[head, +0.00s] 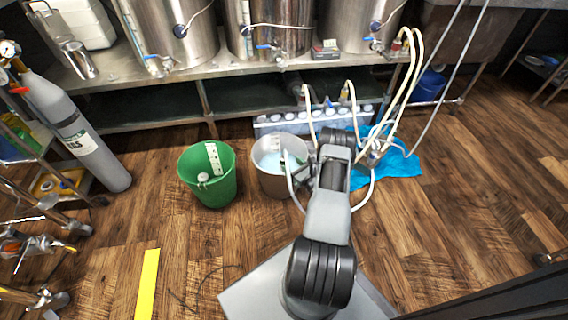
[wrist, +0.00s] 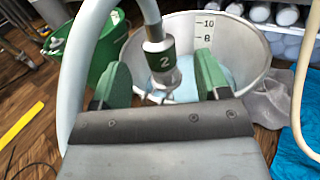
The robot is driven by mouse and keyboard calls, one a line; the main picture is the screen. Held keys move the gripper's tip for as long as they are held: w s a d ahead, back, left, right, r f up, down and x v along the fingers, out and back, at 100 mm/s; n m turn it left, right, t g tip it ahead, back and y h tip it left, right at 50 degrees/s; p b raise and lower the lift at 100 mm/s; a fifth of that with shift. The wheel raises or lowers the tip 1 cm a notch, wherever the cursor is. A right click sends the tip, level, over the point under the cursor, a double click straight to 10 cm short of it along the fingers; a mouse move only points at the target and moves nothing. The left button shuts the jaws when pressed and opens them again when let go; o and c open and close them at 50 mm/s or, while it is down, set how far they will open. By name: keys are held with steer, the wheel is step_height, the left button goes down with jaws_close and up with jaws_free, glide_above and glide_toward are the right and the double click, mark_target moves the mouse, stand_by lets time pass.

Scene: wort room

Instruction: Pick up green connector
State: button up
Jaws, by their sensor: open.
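The green connector (wrist: 161,58) is a grey metal fitting with a green band marked 2. It hangs upright on the end of a grey hose (wrist: 150,12) in the wrist view. My gripper (wrist: 161,72) is open, with one green-padded finger on each side of the connector and a visible gap on both sides. The connector's lower end is partly hidden near the gripper's front edge. Behind it is a metal bucket (wrist: 238,62) with a scale inside and bluish contents.
A green bucket (head: 222,188) stands left of the metal bucket (head: 268,186). Pale hoses (head: 413,75) hang at the right over a blue cloth (head: 400,160). A gas cylinder (head: 80,140) leans at the left. The floor by the yellow strip (head: 148,285) is mostly clear.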

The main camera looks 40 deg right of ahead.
mark_target(281, 156)
steer(key=shift+w+a, duration=0.1)
steer(key=shift+w, duration=1.15)
steer(key=w+b, duration=0.1)
steer(key=w, duration=0.2)
steer(key=w+b, duration=0.1)
steer(key=shift+w+a+b, duration=0.2)
steer(key=shift+a+b, duration=0.1)
steer(key=shift+b, duration=0.05)
steer(key=shift+w, duration=0.35)
steer(key=shift+r, duration=0.1)
steer(key=shift+c, duration=0.4)
steer(key=c, duration=1.1)
